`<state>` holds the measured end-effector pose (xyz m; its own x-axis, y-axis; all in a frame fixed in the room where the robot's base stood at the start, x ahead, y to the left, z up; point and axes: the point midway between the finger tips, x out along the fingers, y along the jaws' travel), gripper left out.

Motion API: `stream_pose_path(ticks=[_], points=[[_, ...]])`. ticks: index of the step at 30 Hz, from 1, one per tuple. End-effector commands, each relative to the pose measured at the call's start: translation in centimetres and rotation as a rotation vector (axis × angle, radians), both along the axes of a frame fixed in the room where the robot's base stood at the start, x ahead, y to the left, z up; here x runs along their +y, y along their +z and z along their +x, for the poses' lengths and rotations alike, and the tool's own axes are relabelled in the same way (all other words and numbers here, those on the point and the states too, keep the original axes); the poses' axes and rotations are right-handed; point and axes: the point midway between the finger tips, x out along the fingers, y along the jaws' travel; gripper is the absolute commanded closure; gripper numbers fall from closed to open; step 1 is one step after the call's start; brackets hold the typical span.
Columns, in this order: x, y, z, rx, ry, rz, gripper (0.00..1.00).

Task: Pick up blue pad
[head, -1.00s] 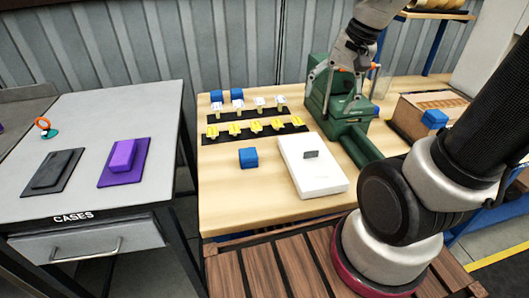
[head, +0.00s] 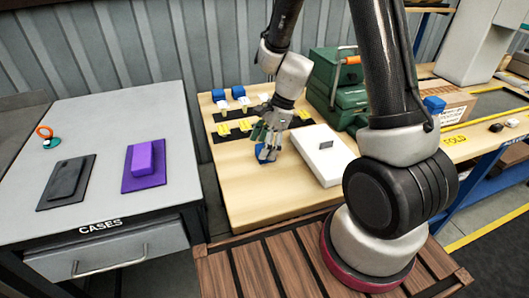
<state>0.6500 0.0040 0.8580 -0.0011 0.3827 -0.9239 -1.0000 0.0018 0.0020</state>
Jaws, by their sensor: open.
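A blue pad (head: 264,155) lies on the wooden table left of the white box. My gripper (head: 265,147) is right over it, with the fingers reaching down around its sides. The fingers are open, and they partly hide the pad. I cannot tell whether they touch it. More blue pads (head: 228,93) sit at the back left of the same table, and another blue block (head: 434,104) sits on a carton at the right.
The white box (head: 320,155) with a grey piece on top is just right of my gripper. Black strips (head: 206,139) with yellow pieces lie behind it. A green toolbox (head: 335,88) stands at the back. The table's front left is bare. A grey CASES table (head: 100,115) stands left.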

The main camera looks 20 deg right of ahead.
Motion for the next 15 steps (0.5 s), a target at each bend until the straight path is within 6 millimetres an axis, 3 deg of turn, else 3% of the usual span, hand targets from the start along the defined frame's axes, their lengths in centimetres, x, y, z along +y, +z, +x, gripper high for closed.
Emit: stream_pose_path(ticks=[4, 11, 15], points=[[0.6, -1.6, 0.0, 0.001, 0.001, 0.0, 0.26], [0.7, -1.8, 0.0, -0.002, 0.001, 0.0, 0.26], [0.7, -1.8, 0.0, -0.002, 0.001, 0.0, 0.44]])
